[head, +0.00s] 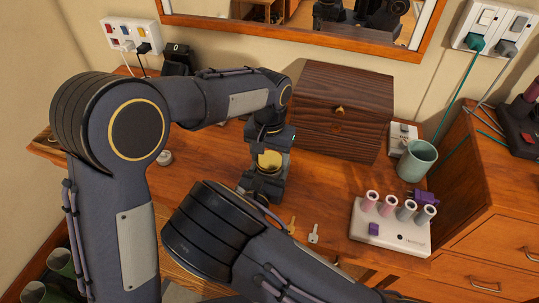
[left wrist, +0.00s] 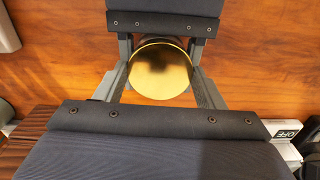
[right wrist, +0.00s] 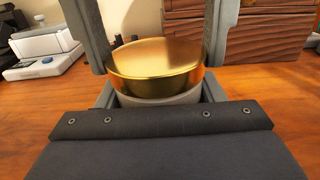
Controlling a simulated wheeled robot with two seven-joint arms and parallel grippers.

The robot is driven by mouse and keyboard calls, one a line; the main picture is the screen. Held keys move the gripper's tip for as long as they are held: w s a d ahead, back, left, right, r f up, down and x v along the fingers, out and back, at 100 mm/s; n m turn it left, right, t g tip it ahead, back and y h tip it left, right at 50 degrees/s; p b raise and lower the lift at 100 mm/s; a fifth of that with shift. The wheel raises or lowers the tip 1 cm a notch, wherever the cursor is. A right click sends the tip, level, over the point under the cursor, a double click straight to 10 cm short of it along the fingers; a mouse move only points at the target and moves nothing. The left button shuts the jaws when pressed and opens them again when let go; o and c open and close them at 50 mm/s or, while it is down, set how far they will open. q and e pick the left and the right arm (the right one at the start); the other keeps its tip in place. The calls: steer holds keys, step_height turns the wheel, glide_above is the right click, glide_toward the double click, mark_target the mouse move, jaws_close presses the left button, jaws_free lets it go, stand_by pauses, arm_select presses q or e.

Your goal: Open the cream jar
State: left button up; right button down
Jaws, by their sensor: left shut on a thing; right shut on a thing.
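The cream jar has a shiny gold lid (head: 270,160) on a pale grey body (right wrist: 158,97). It stands upright around the middle of the wooden desk (head: 215,165). My left gripper (head: 268,143) comes from above, with its fingers shut on opposite sides of the lid. The lid's round top fills the gap between those fingers in the left wrist view (left wrist: 161,70). My right gripper (head: 262,188) comes in low from the front, shut on the body below the lid. In the right wrist view the lid (right wrist: 155,66) sits level on the body. The grippers hide most of the body in the head view.
A dark wooden box (head: 343,105) stands behind the jar. A green mug (head: 415,161) and a white stand (head: 391,228) with several rollers are to the right. Keys (head: 314,234) lie near the front edge. A mirror (head: 300,18) hangs above.

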arm_select(q)
steer(key=o, duration=1.1)
steer(key=shift+r, duration=2.3)
step_height(320, 180, up, 3)
steer(key=m, duration=0.3)
steer(key=shift+m, duration=0.4)
steer(key=shift+f, duration=0.1)
step_height(320, 180, down, 7)
steer(key=shift+f, duration=0.2)
steer(key=shift+c, duration=0.4)
